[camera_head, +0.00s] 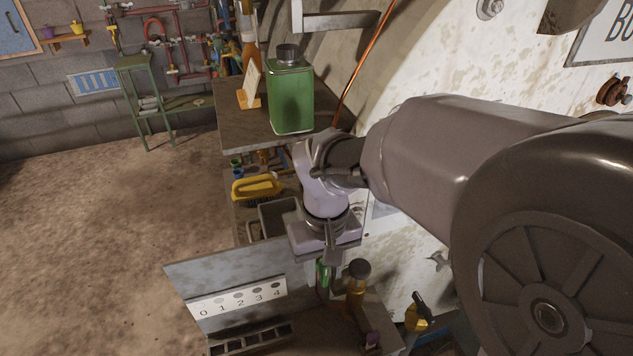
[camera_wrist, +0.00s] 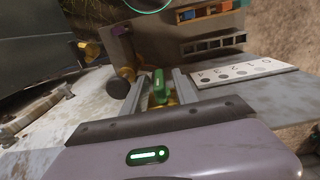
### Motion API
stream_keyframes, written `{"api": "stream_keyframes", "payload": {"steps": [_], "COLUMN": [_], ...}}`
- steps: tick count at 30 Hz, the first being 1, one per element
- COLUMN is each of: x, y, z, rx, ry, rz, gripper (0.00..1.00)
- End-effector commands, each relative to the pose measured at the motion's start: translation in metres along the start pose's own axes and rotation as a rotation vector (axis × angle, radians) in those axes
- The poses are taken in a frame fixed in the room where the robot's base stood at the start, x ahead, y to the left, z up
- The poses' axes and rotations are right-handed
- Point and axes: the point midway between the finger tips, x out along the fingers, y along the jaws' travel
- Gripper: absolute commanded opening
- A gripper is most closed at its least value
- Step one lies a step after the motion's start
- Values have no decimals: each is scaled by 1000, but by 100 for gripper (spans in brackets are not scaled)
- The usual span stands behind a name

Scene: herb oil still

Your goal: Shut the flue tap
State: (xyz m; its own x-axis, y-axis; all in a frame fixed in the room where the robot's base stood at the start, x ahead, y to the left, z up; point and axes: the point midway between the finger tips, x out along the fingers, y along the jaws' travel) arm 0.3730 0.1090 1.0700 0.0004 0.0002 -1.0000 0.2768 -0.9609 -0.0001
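No label in view marks the flue tap. My gripper (camera_head: 328,258) points down above a small shelf by the whitish tank wall. In the wrist view its two fingers (camera_wrist: 160,92) are apart, with a small green thing (camera_wrist: 158,84) between or just beyond them and a yellowish part below it. The green thing also shows partly hidden under my gripper in the head view (camera_head: 322,273); I cannot tell if it is a tap handle. A brass fitting with a black handle (camera_head: 418,314) is at the wall, lower right. A grey metal wing-shaped fitting (camera_head: 439,262) sits higher up.
A green can (camera_head: 291,96) stands on the upper shelf. The floor at left is clear.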

Motion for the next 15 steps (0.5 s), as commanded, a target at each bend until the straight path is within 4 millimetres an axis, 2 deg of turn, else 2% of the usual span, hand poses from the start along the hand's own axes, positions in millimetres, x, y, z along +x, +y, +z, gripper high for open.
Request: {"api": "stream_keyframes", "payload": {"steps": [6, 11, 15], "x": [0, -1, -1], "y": [0, 0, 0], "z": [0, 0, 0], "rx": [0, 0, 1], "ry": [0, 0, 0], "rz": [0, 0, 0], "gripper": [32, 1, 0]}}
